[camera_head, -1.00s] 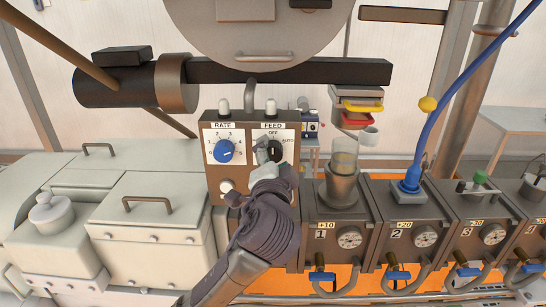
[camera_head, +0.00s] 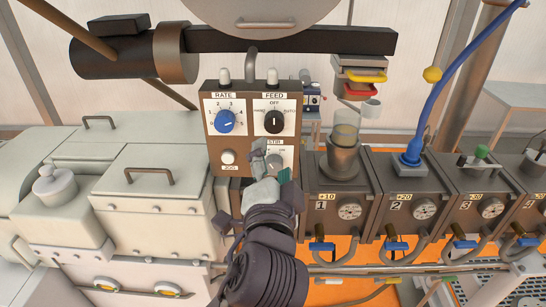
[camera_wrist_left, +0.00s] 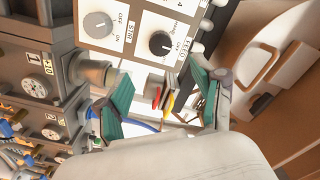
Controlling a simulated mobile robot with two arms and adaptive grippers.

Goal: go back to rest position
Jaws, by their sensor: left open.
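My left gripper (camera_head: 270,166) is open and empty, in front of the lower part of the brown control panel (camera_head: 212,140). It partly covers the STIR knob (camera_head: 275,160) in the head view. The black FEED knob (camera_head: 273,122) is in full view above it, with its mark upright toward OFF. In the left wrist view, the green fingertips of the gripper (camera_wrist_left: 161,94) stand wide apart. The STIR knob (camera_wrist_left: 98,25) and FEED knob (camera_wrist_left: 160,43) show beyond them, clear of the fingers. My right gripper is not in view.
The blue RATE knob (camera_head: 224,122) and the JOG button (camera_head: 228,157) are on the panel's left. A glass-topped feeder (camera_head: 342,150) and the blue hose (camera_head: 448,85) stand to the right. White covered housings (camera_head: 150,208) fill the left side.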

